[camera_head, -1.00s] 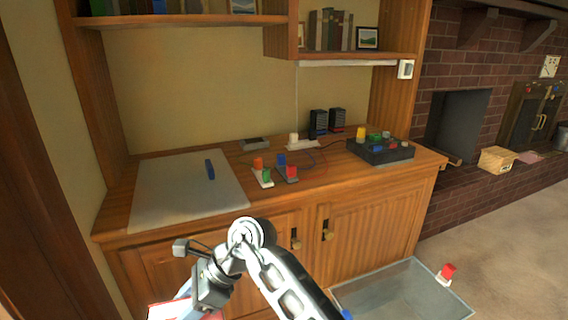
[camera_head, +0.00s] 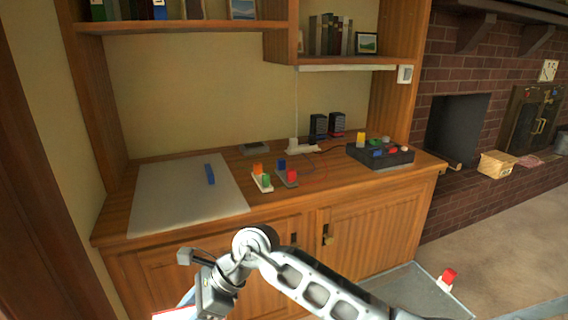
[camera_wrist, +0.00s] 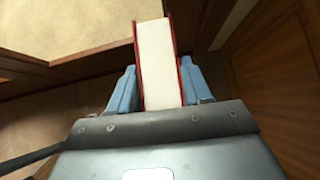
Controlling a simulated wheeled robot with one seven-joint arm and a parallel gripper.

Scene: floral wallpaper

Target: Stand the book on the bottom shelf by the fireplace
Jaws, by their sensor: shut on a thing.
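The book (camera_wrist: 155,45), with red covers and a pale page block, is clamped edge-on between the blue fingers of my gripper (camera_wrist: 158,82) in the wrist view. A red and white sliver of the book shows at the bottom edge of the head view (camera_head: 172,315); the rest is out of frame. My gripper is low, in front of the wooden cabinet. The lower right shelf (camera_head: 345,61), nearest the brick fireplace (camera_head: 458,118), holds a row of books and a framed picture (camera_head: 366,43).
The counter (camera_head: 325,186) carries a grey mat (camera_head: 165,205), small coloured blocks (camera_head: 265,180) and a dark block tray (camera_head: 382,155). A higher shelf (camera_head: 190,26) is at upper left. A clear bin (camera_head: 425,285) stands on the floor at right. A basket (camera_head: 496,163) sits on the hearth.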

